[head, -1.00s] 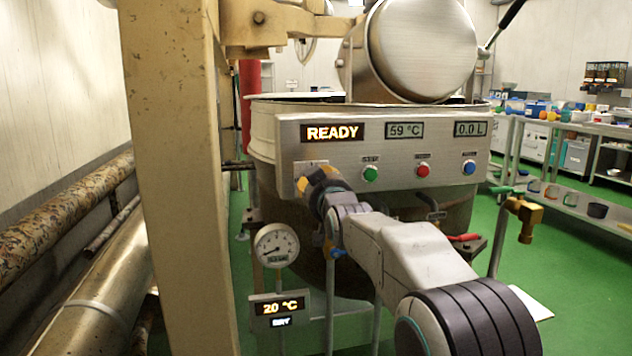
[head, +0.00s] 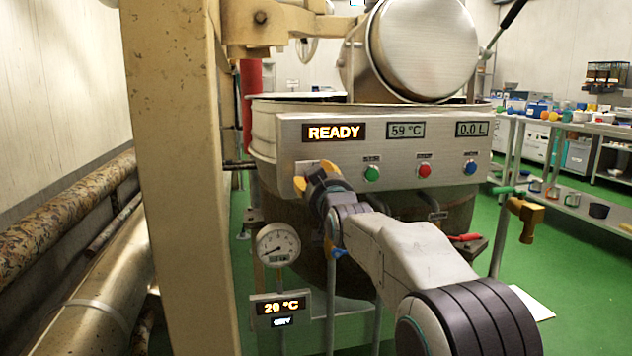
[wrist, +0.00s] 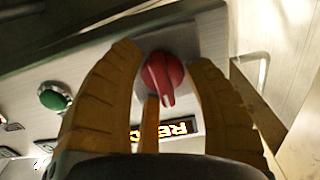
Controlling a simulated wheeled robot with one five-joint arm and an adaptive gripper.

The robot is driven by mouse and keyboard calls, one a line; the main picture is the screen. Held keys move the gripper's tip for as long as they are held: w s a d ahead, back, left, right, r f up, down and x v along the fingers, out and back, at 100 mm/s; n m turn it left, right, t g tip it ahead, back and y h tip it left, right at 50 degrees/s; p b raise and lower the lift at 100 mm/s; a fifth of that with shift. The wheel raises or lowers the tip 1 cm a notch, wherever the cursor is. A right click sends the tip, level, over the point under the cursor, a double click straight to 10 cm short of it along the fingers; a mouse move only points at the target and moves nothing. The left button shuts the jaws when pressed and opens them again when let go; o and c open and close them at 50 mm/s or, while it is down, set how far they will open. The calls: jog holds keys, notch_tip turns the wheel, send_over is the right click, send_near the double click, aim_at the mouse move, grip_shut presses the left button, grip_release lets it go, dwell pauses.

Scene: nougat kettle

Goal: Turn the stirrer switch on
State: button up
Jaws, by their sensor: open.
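The stirrer switch is a red rotary knob (wrist: 160,77) with a pale pointer line, on a grey plate in the wrist view. Its pointer aims toward the bottom of that view, toward the lit READY sign (wrist: 178,128). My gripper (wrist: 165,58) is open, its yellow fingers on either side of the knob, with a third finger below it. Gaps show between knob and side fingers; contact cannot be told. In the head view my gripper (head: 314,178) is at the left end of the kettle's control panel (head: 400,155) and hides the knob.
A green button (head: 372,173), a red button (head: 424,171) and a blue button (head: 470,168) sit right of my gripper. A dial gauge (head: 278,246) stands below left. A beige post (head: 178,180) rises close on the left.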

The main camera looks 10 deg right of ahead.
jog(key=s, duration=1.2)
dwell(0.5)
jog(key=s+r+g+p, duration=0.4)
jog(key=s+p, duration=0.7)
jog(key=p, duration=0.3)
jog(key=s+r+g+p, duration=0.5)
jog(key=s+p, duration=0.6)
jog(key=p, duration=0.3)
jog(key=s+r+g+p, duration=0.5)
jog(key=s+p, duration=0.6)
jog(key=p, duration=0.3)
jog(key=shift+s+r+g, duration=0.15)
jog(key=shift+r+g, duration=0.05)
jog(key=shift+g, duration=0.1)
